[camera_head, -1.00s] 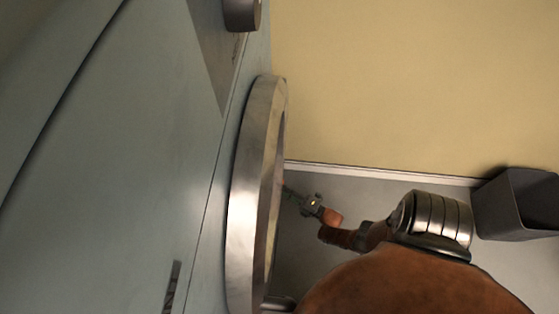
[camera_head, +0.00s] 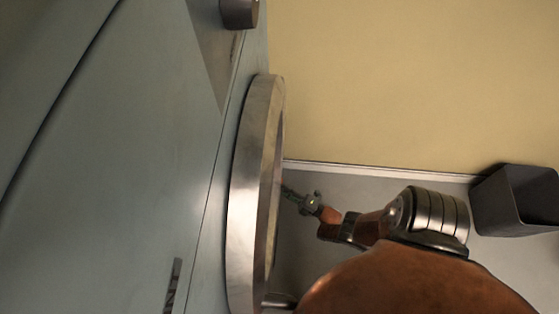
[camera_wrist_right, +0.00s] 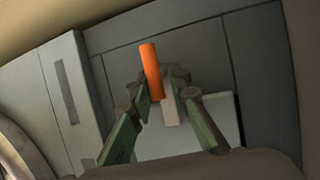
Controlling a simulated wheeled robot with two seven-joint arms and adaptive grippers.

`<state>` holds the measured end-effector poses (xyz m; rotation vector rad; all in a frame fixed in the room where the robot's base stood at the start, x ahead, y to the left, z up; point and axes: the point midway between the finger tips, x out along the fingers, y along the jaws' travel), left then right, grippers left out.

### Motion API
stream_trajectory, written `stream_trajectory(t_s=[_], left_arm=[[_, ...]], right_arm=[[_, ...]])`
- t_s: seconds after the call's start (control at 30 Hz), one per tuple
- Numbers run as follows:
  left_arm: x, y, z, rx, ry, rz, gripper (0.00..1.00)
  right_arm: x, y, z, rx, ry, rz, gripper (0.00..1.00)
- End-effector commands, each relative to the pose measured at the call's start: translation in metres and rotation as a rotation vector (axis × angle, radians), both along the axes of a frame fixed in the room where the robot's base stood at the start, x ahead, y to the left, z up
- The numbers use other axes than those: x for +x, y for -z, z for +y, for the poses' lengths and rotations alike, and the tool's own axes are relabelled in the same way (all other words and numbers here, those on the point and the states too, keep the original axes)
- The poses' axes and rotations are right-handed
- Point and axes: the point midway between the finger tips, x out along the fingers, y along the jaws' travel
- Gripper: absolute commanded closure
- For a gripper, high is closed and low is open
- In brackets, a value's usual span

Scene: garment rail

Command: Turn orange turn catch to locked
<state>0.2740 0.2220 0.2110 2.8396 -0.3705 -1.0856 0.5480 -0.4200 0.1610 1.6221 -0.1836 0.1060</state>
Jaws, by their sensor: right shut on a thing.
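The orange turn catch (camera_wrist_right: 151,72) shows in the right wrist view as a bar, close to upright with its top leaning a little left. A pale block (camera_wrist_right: 168,108) sits beside its lower end, in front of a light grey plate (camera_wrist_right: 228,112). My right gripper (camera_wrist_right: 160,82) is shut on the catch, with one finger on each side of it. In the head view, my right gripper (camera_head: 292,192) is small and partly hidden by a metal ring, and the catch cannot be made out. My left gripper is out of view.
The large metal ring (camera_head: 245,215) stands out from the grey-blue panel (camera_head: 110,180) on the left, close to my right arm. A dark bin (camera_head: 515,200) stands at the right by the yellow wall (camera_head: 420,80).

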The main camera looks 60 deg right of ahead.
Motion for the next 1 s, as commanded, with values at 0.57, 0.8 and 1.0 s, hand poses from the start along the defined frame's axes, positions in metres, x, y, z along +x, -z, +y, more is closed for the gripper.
stream_trajectory(t_s=[0.57, 0.8, 1.0], left_arm=[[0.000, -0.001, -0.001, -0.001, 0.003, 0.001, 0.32], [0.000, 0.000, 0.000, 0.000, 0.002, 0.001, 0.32], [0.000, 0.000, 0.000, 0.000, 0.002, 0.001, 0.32]], right_arm=[[-0.002, 0.000, 0.001, 0.000, -0.002, -0.003, 0.68], [-0.028, 0.004, 0.003, -0.001, -0.007, -0.002, 0.68], [-0.039, 0.005, 0.003, -0.004, -0.006, -0.007, 0.68]])
